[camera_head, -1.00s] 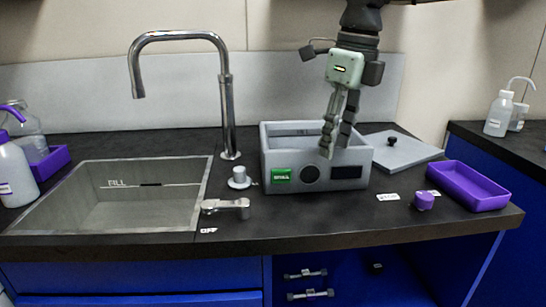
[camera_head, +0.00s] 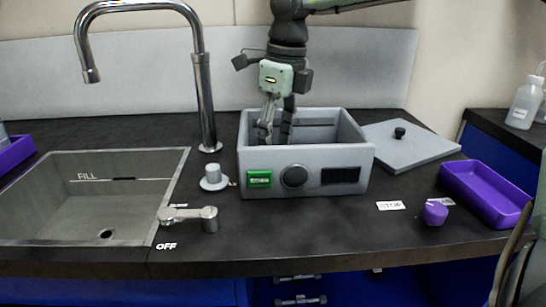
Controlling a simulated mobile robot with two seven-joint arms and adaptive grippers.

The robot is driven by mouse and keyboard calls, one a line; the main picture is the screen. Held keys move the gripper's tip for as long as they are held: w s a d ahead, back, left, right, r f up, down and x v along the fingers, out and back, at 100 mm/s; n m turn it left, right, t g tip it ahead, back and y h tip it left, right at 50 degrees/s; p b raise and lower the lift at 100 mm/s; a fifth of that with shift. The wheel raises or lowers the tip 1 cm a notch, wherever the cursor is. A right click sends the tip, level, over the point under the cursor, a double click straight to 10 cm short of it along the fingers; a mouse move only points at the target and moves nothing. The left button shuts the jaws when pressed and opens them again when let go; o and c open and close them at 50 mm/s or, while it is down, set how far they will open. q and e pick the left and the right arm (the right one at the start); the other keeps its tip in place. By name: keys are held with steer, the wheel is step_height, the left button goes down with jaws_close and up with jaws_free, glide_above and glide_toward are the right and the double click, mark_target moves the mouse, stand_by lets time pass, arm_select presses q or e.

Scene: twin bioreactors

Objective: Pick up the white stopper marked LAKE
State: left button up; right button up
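A white stopper-like piece (camera_head: 213,172) stands on a round white base on the black counter, between the sink and the grey box. I cannot read any LAKE marking on it. A purple knob-shaped piece (camera_head: 434,212) stands at the right, beside a STOP label (camera_head: 391,205). My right gripper (camera_head: 275,138) points down at the left part of the open grey box (camera_head: 345,157), right of the white piece and apart from it. Its fingers are parted, with nothing visible between them; whether the tips reach inside the box is unclear. My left gripper is not in view.
The sink (camera_head: 90,215) with its tall faucet (camera_head: 204,105) is at the left, its lever handle (camera_head: 190,215) near an OFF label. A grey lid (camera_head: 415,150) lies right of the box. A purple tray (camera_head: 485,190) is at the right. The front counter strip is mostly clear.

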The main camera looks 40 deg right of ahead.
steer(key=shift+w+a+f, duration=0.1)
steer(key=shift+f, duration=1.05)
steer(key=c, duration=0.9)
steer(key=shift+c, duration=0.4)
steer(key=shift+r, duration=0.2)
